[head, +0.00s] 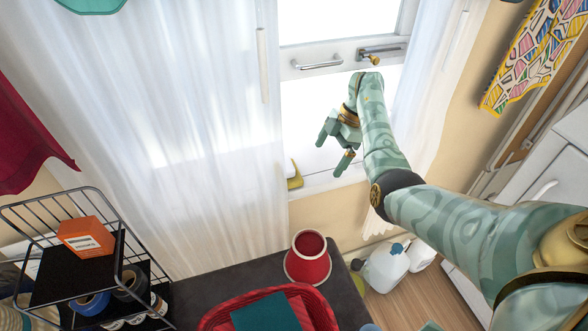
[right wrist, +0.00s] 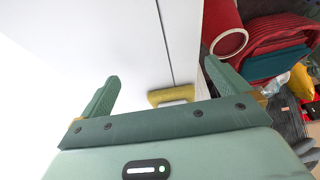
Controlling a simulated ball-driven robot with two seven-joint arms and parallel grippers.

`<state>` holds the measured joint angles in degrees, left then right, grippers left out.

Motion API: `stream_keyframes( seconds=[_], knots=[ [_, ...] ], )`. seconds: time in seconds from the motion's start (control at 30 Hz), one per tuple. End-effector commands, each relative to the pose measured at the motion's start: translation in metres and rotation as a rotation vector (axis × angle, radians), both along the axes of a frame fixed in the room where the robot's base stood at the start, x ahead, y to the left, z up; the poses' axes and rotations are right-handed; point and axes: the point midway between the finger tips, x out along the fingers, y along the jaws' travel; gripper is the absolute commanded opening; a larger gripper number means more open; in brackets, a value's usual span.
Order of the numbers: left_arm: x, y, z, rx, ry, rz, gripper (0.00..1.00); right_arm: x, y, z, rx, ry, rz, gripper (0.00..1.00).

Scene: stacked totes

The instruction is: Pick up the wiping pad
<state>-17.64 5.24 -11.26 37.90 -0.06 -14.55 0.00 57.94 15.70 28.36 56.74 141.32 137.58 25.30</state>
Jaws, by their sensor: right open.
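The wiping pad looks to be the small yellow piece (head: 294,176) on the window sill, at the lower left corner of the window beside the white curtain. In the right wrist view the yellow pad (right wrist: 172,95) with a pale side shows just beyond my gripper, between the two fingers. My right gripper (head: 333,152) is open and empty in front of the window, above and to the right of the pad in the head view. Its green fingers (right wrist: 162,75) stand wide apart in the right wrist view. My left gripper is not in view.
A red pot (head: 308,263) and a red basket (head: 207,322) with a teal cloth stand on the dark counter (head: 200,295) below the window. A black wire rack (head: 35,288) stands at left. White jugs (head: 385,268) stand on the floor. The white curtain (head: 190,130) hangs close beside the pad.

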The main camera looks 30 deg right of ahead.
Motion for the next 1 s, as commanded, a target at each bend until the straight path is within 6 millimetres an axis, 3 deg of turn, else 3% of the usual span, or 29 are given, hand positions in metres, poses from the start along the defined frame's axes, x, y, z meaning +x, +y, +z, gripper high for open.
stream_keyframes(
  seconds=[0.13, 0.4, 0.63, 0.83, 1.0],
  knots=[
    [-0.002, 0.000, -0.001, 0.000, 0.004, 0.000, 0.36, 0.003, 0.011, -0.002, -0.002, 0.001, 0.004, 1.00],
    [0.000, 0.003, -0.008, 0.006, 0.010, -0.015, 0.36, 0.015, 0.060, -0.003, -0.002, 0.002, 0.003, 1.00],
    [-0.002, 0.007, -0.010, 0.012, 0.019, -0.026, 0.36, 0.020, 0.082, -0.003, -0.001, 0.002, 0.002, 1.00],
    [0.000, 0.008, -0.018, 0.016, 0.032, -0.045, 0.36, 0.028, 0.117, -0.004, 0.000, 0.003, 0.002, 1.00],
    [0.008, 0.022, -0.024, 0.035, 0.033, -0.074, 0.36, 0.029, 0.121, -0.014, 0.000, 0.002, 0.000, 1.00]
  ],
)
